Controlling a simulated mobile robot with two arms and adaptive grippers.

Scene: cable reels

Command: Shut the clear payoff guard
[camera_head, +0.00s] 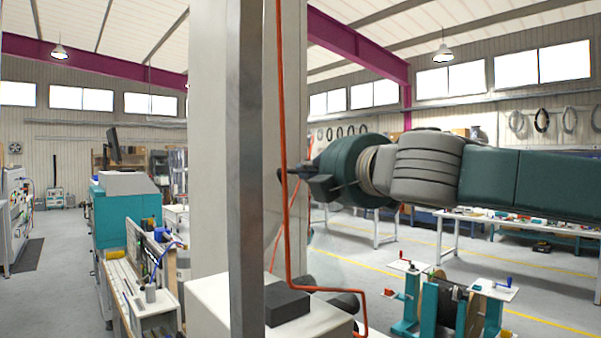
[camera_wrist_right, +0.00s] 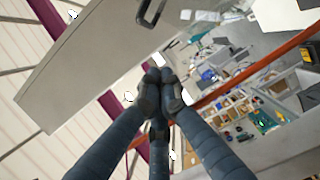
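My right arm comes in from the right in the head view. Its dark right gripper (camera_head: 290,180) is beside a pale upright column (camera_head: 208,150) and an orange line. In the right wrist view the fingertips (camera_wrist_right: 158,92) of this gripper are drawn together, with nothing visible between them. A black handle (camera_wrist_right: 152,14) sits on a pale flat panel (camera_wrist_right: 90,62), apart from the fingertips. I cannot tell whether this panel belongs to the payoff guard. No clear guard can be made out surely in either view. My left gripper is not in view.
A grey metal post (camera_head: 246,170) stands close in front of the column. The orange line (camera_head: 283,120) runs down to a white box (camera_head: 215,310) with a black block (camera_head: 287,303) on it. A teal reel stand (camera_head: 405,312) is at the lower right. Open floor lies beyond.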

